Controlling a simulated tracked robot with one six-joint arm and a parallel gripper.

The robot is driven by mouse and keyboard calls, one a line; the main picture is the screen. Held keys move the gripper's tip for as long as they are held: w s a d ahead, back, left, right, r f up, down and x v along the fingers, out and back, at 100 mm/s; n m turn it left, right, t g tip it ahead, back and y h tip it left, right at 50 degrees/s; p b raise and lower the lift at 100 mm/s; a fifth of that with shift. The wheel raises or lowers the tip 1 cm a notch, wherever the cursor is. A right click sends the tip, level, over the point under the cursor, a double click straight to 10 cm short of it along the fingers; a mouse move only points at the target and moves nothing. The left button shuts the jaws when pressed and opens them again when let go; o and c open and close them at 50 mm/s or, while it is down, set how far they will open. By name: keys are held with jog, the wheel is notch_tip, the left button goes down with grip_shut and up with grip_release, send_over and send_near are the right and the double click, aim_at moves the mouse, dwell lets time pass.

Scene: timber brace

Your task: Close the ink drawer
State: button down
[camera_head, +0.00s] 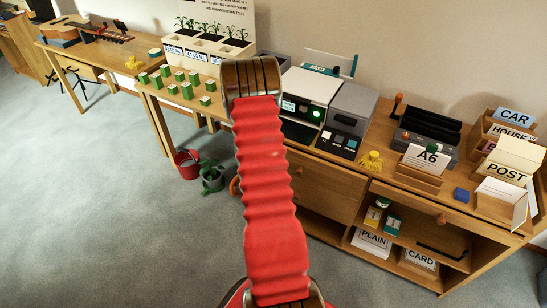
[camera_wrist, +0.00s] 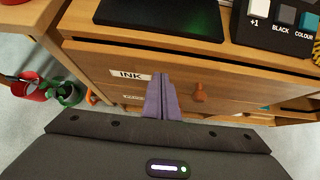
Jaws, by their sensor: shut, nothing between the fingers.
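The ink drawer (camera_wrist: 225,82) is a wooden front with a white INK label (camera_wrist: 130,75) and a round orange-brown knob (camera_wrist: 199,92). It lies just under the desk top in the wrist view. Whether it stands out from the desk, and how far, is hard to tell. My gripper (camera_wrist: 161,80) is shut and empty, its purple-grey fingers pointing at the drawer front between the label and the knob. I cannot tell whether the fingertips touch the wood. In the head view my red arm hides my gripper and part of the drawer area.
A second labelled drawer front shows below, partly hidden. A printer (camera_head: 308,97) and a grey box (camera_head: 346,115) stand on the desk above. The carpet in front is clear.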

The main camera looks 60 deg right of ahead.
jog(key=v, duration=1.1)
jog(key=shift+a+f, duration=0.35)
jog(key=s+a+m+g, duration=0.2)
jog(key=s+m+g, duration=0.1)
jog(key=s+m, duration=0.3)
jog(key=s+a+r+m+g+y, duration=0.1)
jog(key=s+a+r+m+y, duration=0.15)
jog(key=a+r+m, duration=0.4)
jog(key=a+r+m+t+y, duration=0.2)
jog(key=a+r, duration=0.6)
jog(key=a, duration=0.5)
jog(key=a+r+m+t+y, duration=0.2)
jog(key=a+r+t, duration=0.2)
jog(key=a, duration=0.9)
jog(key=a+r+m+t+y, duration=0.2)
jog(key=a+r+t+y, duration=0.1)
jog(key=a+r, duration=0.8)
jog(key=shift+w+a+r, duration=0.15)
jog(key=shift+a+r, duration=0.25)
jog(key=shift+a, duration=0.75)
